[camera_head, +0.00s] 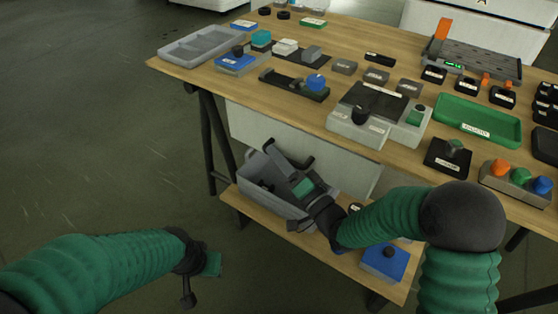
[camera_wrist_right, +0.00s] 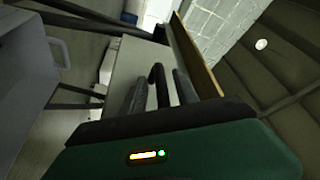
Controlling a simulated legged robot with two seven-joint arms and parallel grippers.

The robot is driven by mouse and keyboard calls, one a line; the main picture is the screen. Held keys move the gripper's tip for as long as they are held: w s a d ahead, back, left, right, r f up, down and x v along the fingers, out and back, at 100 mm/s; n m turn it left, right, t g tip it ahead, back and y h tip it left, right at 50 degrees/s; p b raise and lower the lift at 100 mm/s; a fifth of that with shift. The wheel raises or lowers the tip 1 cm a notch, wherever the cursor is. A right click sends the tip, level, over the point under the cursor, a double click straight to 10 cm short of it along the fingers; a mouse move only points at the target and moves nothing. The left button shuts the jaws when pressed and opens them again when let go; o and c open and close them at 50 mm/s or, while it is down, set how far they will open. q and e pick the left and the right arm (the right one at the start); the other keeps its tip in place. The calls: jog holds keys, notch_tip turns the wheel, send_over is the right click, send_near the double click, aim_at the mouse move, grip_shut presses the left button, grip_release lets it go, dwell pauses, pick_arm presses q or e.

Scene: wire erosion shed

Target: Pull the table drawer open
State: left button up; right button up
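The table drawer shows as a pale front panel (camera_head: 248,128) under the wooden tabletop (camera_head: 215,82). Its dark bar handle (camera_head: 296,160) is partly hidden by my right gripper (camera_head: 284,162). In the right wrist view the black handle (camera_wrist_right: 157,77) stands between the two grey fingers of my right gripper (camera_wrist_right: 160,92), in front of the pale drawer front (camera_wrist_right: 128,62). The fingers are spread with a gap beside the handle; contact is not clear. My left gripper (camera_head: 198,276) hangs in front of the floor at lower left, away from the table; its fingers are hard to make out.
A grey bin (camera_head: 256,182) and a blue box (camera_head: 385,262) stand on the lower shelf (camera_head: 335,262), close to my right arm. The tabletop carries several trays, blocks and devices, including a green tray (camera_head: 480,124). The floor at left is clear.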

grip_shut()
jog(key=shift+f, duration=0.1)
dwell(1.3)
